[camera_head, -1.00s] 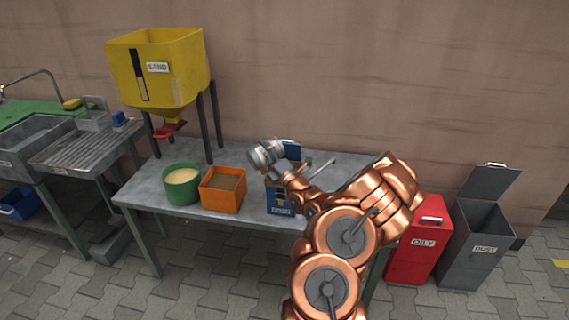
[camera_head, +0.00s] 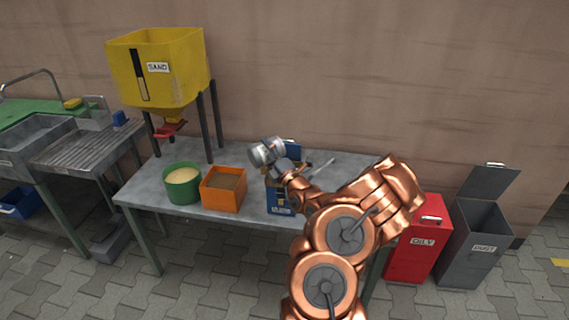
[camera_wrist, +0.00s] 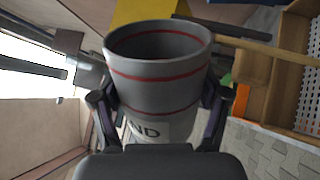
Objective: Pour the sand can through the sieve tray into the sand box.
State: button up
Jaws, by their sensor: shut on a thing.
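My gripper (camera_wrist: 160,98) is shut on the sand can (camera_wrist: 155,85), a grey can with red bands and a partly hidden label ending in "ND". In the wrist view its mouth is open and dark, and I see no sand inside. In the head view the can (camera_head: 266,152) is tilted, held above the table's back middle. The yellow sand box (camera_head: 157,80), labelled "SAND", stands on dark legs at the back left, well apart from the can. A tan, framed mesh (camera_wrist: 305,75), perhaps the sieve tray, shows at the wrist view's right edge.
On the table (camera_head: 145,192) stand a green tub (camera_head: 182,193) of pale material, an orange box (camera_head: 222,198) and a blue labelled box (camera_head: 279,200), partly behind my arm. Red "OILY" (camera_head: 417,255) and grey "DUST" (camera_head: 473,260) bins stand right. A sink (camera_head: 35,150) is left.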

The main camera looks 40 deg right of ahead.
jog(key=shift+d+r+m+p, duration=0.2)
jog(key=shift+m+p, duration=0.1)
jog(key=shift+m, duration=0.3)
dwell(0.8)
jog(key=shift+a+f+n+b, duration=0.25)
jog(key=shift+f+n+b, duration=0.25)
jog(key=shift+n+b, duration=0.3)
jog(key=shift+a+f+n+y+b, duration=0.2)
jog(key=shift+a+n+y+b, duration=0.2)
jog(key=shift+n, duration=0.1)
jog(key=shift+w+a, duration=0.1)
jog(key=shift+r, duration=0.1)
jog(key=shift+a+n+b, duration=0.15)
jog(key=shift+n+b, duration=0.2)
jog(key=shift+n, duration=0.05)
